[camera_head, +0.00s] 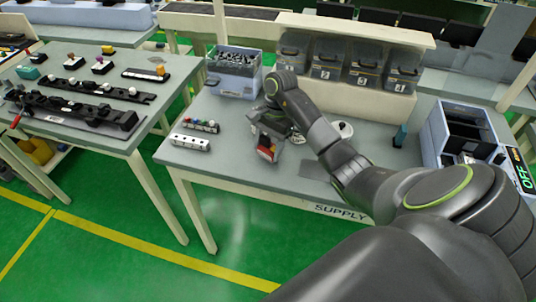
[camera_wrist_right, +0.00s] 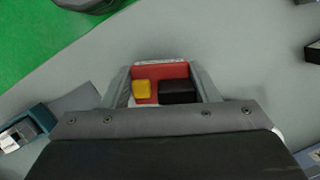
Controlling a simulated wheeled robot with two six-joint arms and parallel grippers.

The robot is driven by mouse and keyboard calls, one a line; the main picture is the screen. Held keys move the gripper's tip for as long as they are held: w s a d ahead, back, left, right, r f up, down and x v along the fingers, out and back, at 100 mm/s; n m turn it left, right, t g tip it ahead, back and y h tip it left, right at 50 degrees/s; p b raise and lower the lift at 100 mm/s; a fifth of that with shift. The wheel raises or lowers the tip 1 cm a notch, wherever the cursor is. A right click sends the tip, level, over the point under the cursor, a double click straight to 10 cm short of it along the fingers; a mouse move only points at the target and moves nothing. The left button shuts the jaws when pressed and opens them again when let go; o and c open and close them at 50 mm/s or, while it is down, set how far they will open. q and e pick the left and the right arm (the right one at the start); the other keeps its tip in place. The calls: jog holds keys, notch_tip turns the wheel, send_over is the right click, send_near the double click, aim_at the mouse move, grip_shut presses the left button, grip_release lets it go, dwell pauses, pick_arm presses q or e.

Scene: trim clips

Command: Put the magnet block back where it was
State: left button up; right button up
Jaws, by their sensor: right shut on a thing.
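The block in my right gripper, which I take for the magnet block (camera_head: 267,153), shows a red face low between the fingers in the head view. In the wrist view the red block (camera_wrist_right: 160,70) carries a yellow piece and a black piece side by side. My right gripper (camera_head: 268,143) is shut on it over the front middle of the supply table; its two grey fingers (camera_wrist_right: 164,85) flank the block in the wrist view. I cannot tell whether the block touches the tabletop. My left gripper is not in view.
On the supply table (camera_head: 225,165), a white holed bar (camera_head: 190,142) and a rack with coloured knobs (camera_head: 201,126) lie left. A clip bin (camera_head: 235,75) and lidded bins (camera_head: 345,68) stand behind.

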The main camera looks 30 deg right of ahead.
jog(key=shift+f, duration=0.95)
jog(key=shift+f, duration=0.2)
jog(key=o, duration=1.1)
jog(key=shift+r, duration=0.1)
